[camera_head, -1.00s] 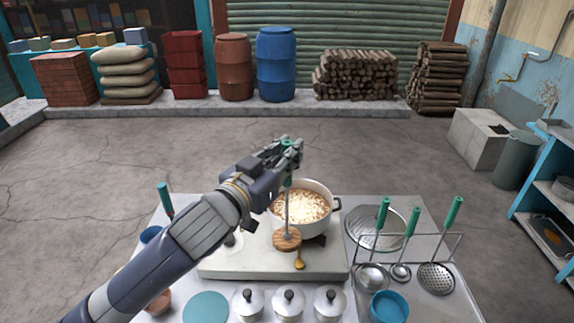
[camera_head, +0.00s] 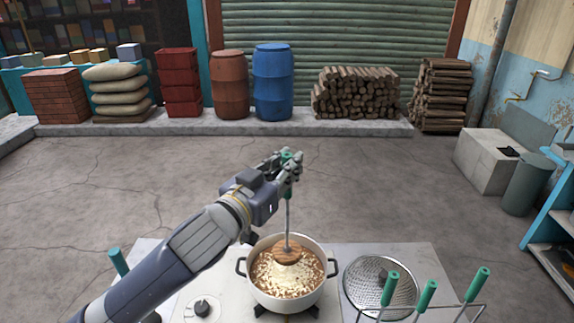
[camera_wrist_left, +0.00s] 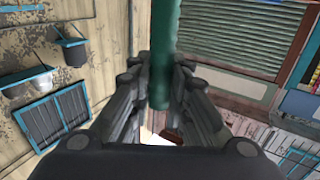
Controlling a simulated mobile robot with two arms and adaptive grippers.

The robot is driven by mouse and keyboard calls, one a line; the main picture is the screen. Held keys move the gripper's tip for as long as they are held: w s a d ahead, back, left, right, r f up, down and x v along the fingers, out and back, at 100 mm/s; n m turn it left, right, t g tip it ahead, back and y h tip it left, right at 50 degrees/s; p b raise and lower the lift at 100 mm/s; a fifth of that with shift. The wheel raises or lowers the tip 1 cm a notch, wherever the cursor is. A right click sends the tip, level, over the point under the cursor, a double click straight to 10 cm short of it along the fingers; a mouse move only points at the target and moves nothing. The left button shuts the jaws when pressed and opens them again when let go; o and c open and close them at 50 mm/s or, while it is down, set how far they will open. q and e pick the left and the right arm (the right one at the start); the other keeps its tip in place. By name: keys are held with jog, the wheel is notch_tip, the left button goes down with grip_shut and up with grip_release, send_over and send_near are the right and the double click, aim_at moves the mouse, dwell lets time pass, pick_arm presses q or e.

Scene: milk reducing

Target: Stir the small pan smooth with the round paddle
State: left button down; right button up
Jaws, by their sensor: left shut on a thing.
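My left gripper (camera_head: 288,168) is shut on the green handle of the round paddle, whose handle (camera_wrist_left: 163,60) also shows in the left wrist view. The paddle's thin metal shaft hangs down, and its round wooden disc (camera_head: 287,256) shows over the pan's opening. I cannot tell whether the disc touches the contents. The small pan (camera_head: 328,248) is white with dark side handles and stands on a burner. It holds a pale, creamy mass with brown bits around it. My right gripper is not in view.
Green-handled utensils (camera_head: 427,294) stand in a wire rack at the front right. Open floor lies behind.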

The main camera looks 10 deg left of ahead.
aim_at(286, 197)
pick_arm(q)
jog(key=shift+f+b, duration=0.65)
jog(key=shift+f, duration=0.1)
jog(key=shift+f+b, duration=0.4)
jog(key=shift+f, duration=0.4)
jog(key=shift+f+b, duration=0.8)
jog(key=shift+f, duration=0.1)
notch_tip(286, 197, down, 2)
jog(key=shift+f+b, duration=0.2)
jog(key=shift+b, duration=0.6)
jog(key=shift+f+b, duration=0.4)
jog(key=shift+f, duration=0.25)
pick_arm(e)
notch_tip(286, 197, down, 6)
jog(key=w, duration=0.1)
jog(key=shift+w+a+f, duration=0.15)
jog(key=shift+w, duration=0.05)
pick_arm(q)
jog(key=shift+a, duration=0.1)
